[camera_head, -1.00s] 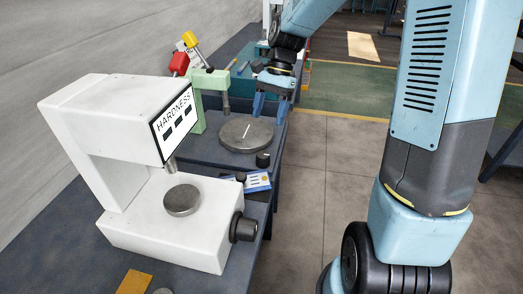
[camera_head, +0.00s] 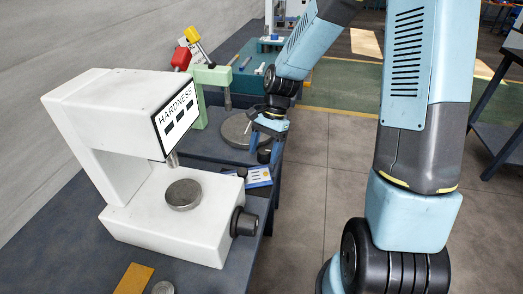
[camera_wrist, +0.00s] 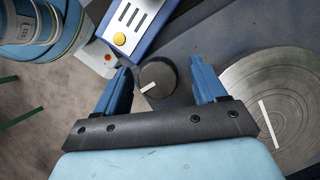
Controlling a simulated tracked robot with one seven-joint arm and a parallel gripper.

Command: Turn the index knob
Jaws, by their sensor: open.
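The index knob (camera_wrist: 158,77) is a small dark round knob with a white mark on its side toward my gripper in the wrist view. It stands at the table's edge, beside a grey round plate (camera_wrist: 270,100) with a white line; the plate also shows in the head view (camera_head: 236,129). My gripper (camera_wrist: 163,78) is open, its blue fingers on either side of the knob in the picture. Whether they touch it or are level with it I cannot tell. In the head view my gripper (camera_head: 266,150) hangs over the plate's right side, close to the knob (camera_head: 264,156).
A blue and white panel with a yellow button (camera_wrist: 130,25) lies close to the knob. A white hardness tester (camera_head: 125,120) stands at the left front. A green stand (camera_head: 210,78) with red and yellow handles rises behind the plate. Open floor lies to the right.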

